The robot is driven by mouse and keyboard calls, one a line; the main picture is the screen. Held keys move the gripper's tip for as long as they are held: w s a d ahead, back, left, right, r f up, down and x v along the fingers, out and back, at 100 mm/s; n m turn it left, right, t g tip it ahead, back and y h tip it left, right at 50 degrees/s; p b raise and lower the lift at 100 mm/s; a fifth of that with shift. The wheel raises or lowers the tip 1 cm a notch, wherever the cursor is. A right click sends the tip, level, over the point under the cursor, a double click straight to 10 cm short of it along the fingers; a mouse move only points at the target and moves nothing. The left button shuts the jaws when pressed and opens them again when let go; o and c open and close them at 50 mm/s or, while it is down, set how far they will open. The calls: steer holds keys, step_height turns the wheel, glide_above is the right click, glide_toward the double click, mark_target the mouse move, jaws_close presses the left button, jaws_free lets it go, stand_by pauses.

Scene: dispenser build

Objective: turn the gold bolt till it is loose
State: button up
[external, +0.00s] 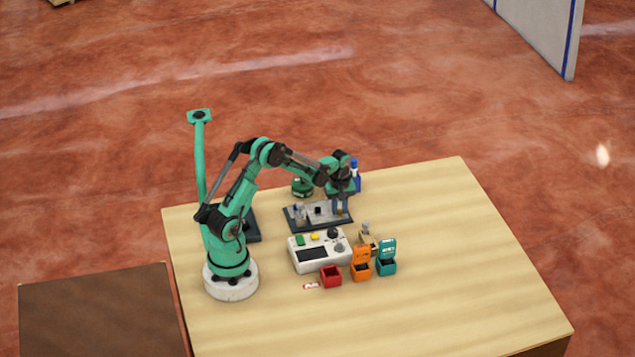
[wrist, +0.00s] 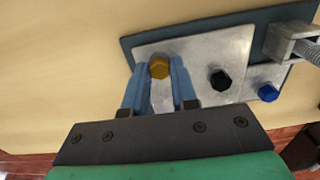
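The gold bolt (wrist: 159,67) stands in a light metal plate (wrist: 205,50), near the plate's left end in the wrist view. My gripper (wrist: 160,72) has one blue finger on each side of the bolt head. The gap between the fingers matches the head's width, and both fingertips appear to touch it. In the external view my gripper (external: 339,204) reaches down at the right part of the plate fixture (external: 303,224). The gold bolt cannot be made out there.
A black bolt (wrist: 220,80) and a blue bolt (wrist: 268,92) stand right of the gold one. A metal block with a threaded rod (wrist: 295,42) is farther right. A control box (external: 320,252) and red (external: 331,276), orange (external: 361,268) and teal (external: 387,265) bins stand in front.

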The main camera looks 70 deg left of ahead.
mark_target(340, 212)
steer(key=o, duration=0.4)
steer(key=shift+r, duration=0.1)
steer(key=shift+r, duration=2.75)
steer(key=shift+d+r, duration=0.2)
steer(key=s+d+r+m+t, duration=0.3)
steer(key=s+d+m, duration=0.1)
steer(key=d+m, duration=0.4)
steer(key=s+d+r+m+t, duration=0.3)
steer(key=s+d+m+t, duration=0.1)
steer(key=d+m, duration=0.4)
steer(key=shift+s+d+m, duration=0.15)
steer(key=shift+s+m, duration=0.25)
steer(key=shift+m, duration=0.4)
